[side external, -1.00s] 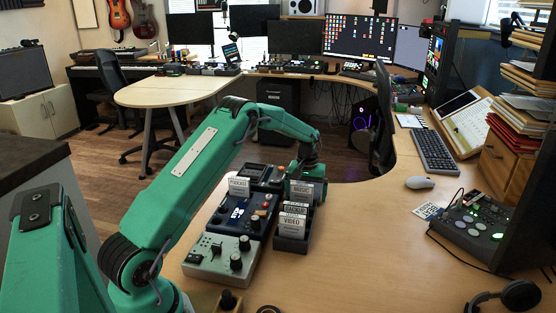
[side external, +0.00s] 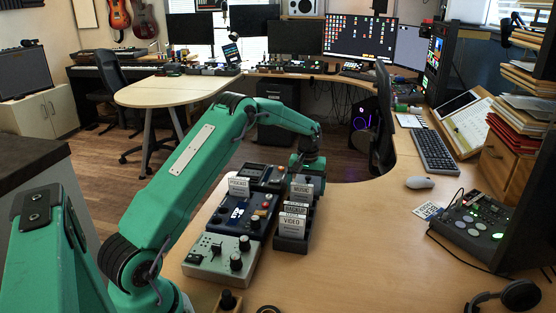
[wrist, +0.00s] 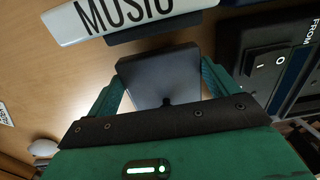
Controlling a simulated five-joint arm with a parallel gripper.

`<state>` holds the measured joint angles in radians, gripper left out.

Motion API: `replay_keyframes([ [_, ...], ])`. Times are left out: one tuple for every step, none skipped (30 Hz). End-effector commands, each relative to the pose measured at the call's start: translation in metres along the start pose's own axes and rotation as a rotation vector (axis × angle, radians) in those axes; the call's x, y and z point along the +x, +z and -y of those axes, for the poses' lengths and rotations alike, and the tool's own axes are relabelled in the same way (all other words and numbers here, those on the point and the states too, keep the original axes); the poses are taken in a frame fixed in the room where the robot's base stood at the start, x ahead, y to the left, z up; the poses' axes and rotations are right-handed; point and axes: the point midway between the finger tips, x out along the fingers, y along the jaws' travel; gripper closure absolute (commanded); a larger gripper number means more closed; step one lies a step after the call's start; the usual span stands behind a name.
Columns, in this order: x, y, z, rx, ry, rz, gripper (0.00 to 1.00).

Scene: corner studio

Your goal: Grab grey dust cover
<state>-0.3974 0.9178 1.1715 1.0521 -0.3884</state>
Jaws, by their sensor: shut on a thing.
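A dark grey, flat, square-faced piece that looks like the grey dust cover (wrist: 160,78) sits between the two green fingers of my gripper (wrist: 160,88) in the wrist view. The fingers touch its two sides, so my gripper is shut on it. In the side external view my gripper (side external: 307,170) is at the back end of the row of devices, behind the card rack. The cover cannot be made out there, as the arm and cards hide it.
A dark rack (side external: 291,243) of white label cards stands close in front of my gripper; the MUSIC card (wrist: 125,14) is very near it. A blue device (side external: 236,212) and a grey mixer (side external: 217,260) lie left. The desk (side external: 365,245) to the right is clear.

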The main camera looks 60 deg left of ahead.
Motion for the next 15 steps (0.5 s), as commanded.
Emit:
replay_keyframes([
  [-0.008, -0.001, 0.000, 0.000, 0.002, -0.004, 0.36],
  [-0.013, -0.001, 0.000, 0.000, 0.002, -0.004, 0.36],
  [-0.019, -0.001, 0.000, 0.000, 0.001, -0.004, 0.36],
  [-0.024, -0.001, 0.000, 0.000, 0.002, -0.004, 0.36],
  [-0.028, -0.001, 0.000, 0.000, 0.002, -0.004, 0.36],
  [-0.035, -0.001, 0.000, 0.000, 0.001, -0.003, 0.36],
  [-0.039, -0.001, 0.000, 0.000, 0.001, -0.003, 0.36],
  [-0.044, -0.001, 0.000, 0.000, 0.002, -0.004, 0.36],
  [-0.050, -0.001, 0.000, 0.000, 0.001, -0.003, 0.36],
  [-0.054, -0.001, 0.000, 0.000, 0.001, -0.003, 0.36],
  [-0.057, -0.001, 0.000, 0.000, 0.001, -0.003, 0.36],
  [-0.062, -0.001, 0.000, 0.000, 0.001, -0.002, 0.36],
  [-0.065, -0.001, 0.000, 0.000, 0.001, -0.002, 0.36],
  [-0.068, -0.001, 0.000, 0.000, 0.001, -0.002, 0.36],
  [-0.070, -0.001, 0.000, 0.000, 0.001, -0.002, 0.36],
])
